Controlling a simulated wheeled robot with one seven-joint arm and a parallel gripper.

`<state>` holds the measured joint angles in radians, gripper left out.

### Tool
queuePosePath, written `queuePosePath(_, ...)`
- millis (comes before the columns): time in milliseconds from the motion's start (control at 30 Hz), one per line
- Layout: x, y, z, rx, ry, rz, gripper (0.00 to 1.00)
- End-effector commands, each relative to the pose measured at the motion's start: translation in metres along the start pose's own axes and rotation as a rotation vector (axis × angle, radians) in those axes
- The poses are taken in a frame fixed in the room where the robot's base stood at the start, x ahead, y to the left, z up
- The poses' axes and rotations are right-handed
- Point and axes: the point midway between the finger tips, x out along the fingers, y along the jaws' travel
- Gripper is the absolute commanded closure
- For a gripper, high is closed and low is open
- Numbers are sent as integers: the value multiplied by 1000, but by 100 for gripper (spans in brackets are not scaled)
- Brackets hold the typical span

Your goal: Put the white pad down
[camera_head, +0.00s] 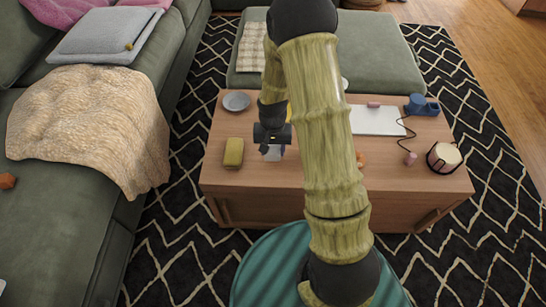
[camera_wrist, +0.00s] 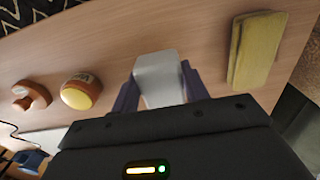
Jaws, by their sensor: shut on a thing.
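The white pad (camera_wrist: 158,76) is between the two fingers of my gripper (camera_wrist: 157,88) in the wrist view, and both fingers press against its sides. In the head view my gripper (camera_head: 272,148) is over the front left part of the wooden coffee table (camera_head: 245,205). A small pale piece of the pad (camera_head: 272,154) shows below the fingers there. I cannot tell whether the pad touches the tabletop.
A yellow-green block (camera_head: 233,152) lies left of my gripper, and a grey dish (camera_head: 236,101) behind it. A yellow-topped round jar (camera_wrist: 81,91) and an orange-brown object (camera_wrist: 32,95) also stand on the table. A white flat panel (camera_head: 378,120) and blue device (camera_head: 421,105) are at the right.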

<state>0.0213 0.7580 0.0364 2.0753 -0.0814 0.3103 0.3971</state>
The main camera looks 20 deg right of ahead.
Motion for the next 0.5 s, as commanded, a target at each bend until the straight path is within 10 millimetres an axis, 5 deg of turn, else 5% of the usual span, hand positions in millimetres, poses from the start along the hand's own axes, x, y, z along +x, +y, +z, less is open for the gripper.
queuePosePath(233,2,0,0,0,0,0,77)
queuePosePath(500,36,0,0,0,-1,1,77)
